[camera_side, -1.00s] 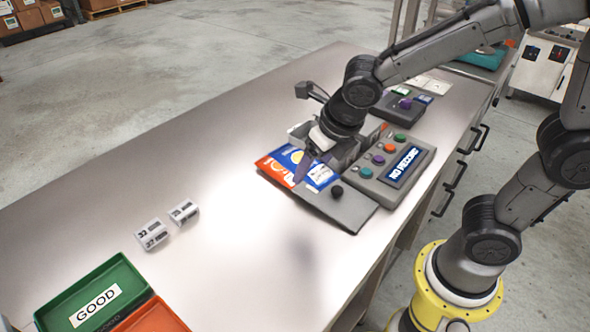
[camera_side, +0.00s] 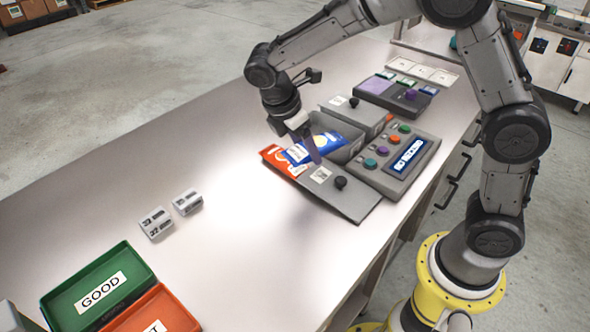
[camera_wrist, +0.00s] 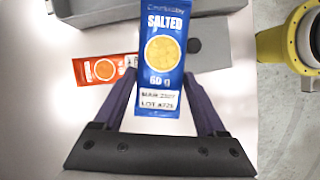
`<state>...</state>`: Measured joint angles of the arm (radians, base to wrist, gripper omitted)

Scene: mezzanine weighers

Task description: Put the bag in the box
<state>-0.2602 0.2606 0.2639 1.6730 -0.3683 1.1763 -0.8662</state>
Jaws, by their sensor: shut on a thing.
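The blue bag (camera_wrist: 160,60), marked SALTED and 60 g, hangs between the two purple fingers of my gripper (camera_wrist: 163,88) in the wrist view. My gripper (camera_side: 313,150) is shut on it. In the side view the blue bag (camera_side: 298,153) is over the left edge of the open grey box (camera_side: 350,150), partly behind a finger. An orange bag (camera_side: 279,162) is just left of it; it also shows in the wrist view (camera_wrist: 98,69). The box has a knobbed flap (camera_side: 350,203) folded out in front and another (camera_side: 357,107) behind. The box's inside is mostly hidden.
A control panel (camera_side: 424,172) with coloured buttons and a display stands right of the box. A purple-topped unit (camera_side: 377,87) is behind. Two white-and-grey blocks (camera_side: 156,223) and green GOOD (camera_side: 69,305) and orange (camera_side: 172,313) trays lie left. The table's middle is clear.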

